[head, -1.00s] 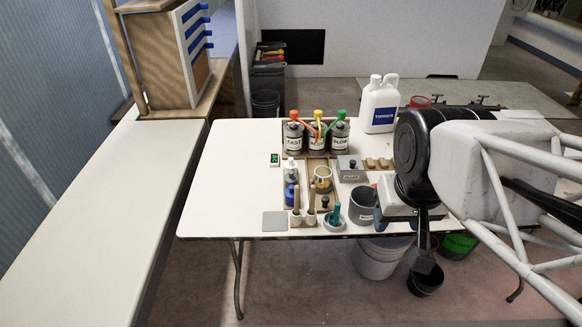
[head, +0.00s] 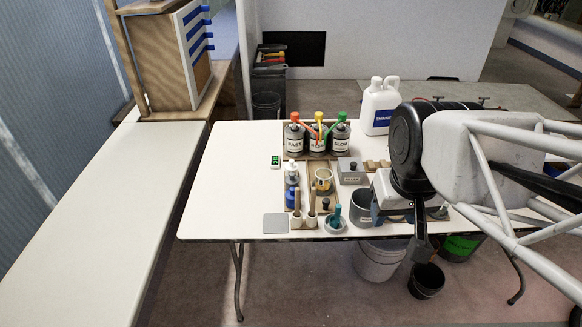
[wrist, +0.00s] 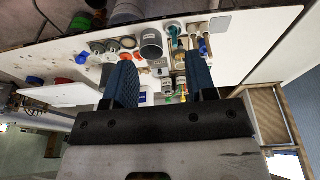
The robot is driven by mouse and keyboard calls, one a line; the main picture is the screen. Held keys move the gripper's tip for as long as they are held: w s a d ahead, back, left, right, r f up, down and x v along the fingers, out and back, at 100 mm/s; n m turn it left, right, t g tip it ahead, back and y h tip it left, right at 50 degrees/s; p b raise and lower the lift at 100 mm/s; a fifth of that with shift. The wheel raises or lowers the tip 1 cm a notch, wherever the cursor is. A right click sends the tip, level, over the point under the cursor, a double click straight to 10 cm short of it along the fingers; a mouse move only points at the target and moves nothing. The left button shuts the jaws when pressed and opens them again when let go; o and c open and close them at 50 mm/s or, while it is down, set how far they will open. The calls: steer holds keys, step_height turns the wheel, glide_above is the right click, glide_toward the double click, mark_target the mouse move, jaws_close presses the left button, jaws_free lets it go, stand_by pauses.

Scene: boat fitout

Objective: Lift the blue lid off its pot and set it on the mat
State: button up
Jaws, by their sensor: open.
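The blue lid (head: 291,194) sits on a small pot in the wooden tray, near the left front of the white table. The pot under it is mostly hidden. In the wrist view, a blue item that looks like the lid (wrist: 203,47) shows just beyond the right finger. The grey square mat (head: 275,223) lies flat and bare at the table's front left corner; it also shows in the wrist view (wrist: 220,25). My gripper (wrist: 162,62) is open and empty, with its fingers well apart. In the head view it is at the table's right front, away from the lid.
Two brush handles (head: 297,216) stand in holders between the mat and a teal-handled item in a grey dish (head: 335,222). A grey cup (head: 362,207) stands right of them. Cans with coloured tops (head: 318,138) and a white jug (head: 380,105) stand behind. The table's left side is clear.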

steer(key=w+a+f+n, duration=0.1)
steer(key=w+n, duration=0.1)
steer(key=w, duration=0.4)
steer(key=w+a+f+n, duration=0.1)
steer(key=w+a+n, duration=0.1)
steer(key=w, duration=0.4)
steer(key=n+g, duration=0.3)
steer(key=n, duration=0.6)
glide_above(293, 189)
step_height(293, 189, down, 22)
steer(key=shift+s+d, duration=0.1)
steer(key=shift+d, duration=0.05)
steer(key=shift+f, duration=0.1)
steer(key=shift+f, duration=1.15)
steer(key=shift+f, duration=0.15)
steer(key=shift+w+a+f, duration=0.1)
steer(key=shift+f, duration=1.15)
steer(key=shift+w+a+f, duration=0.1)
steer(key=shift+f, duration=1.15)
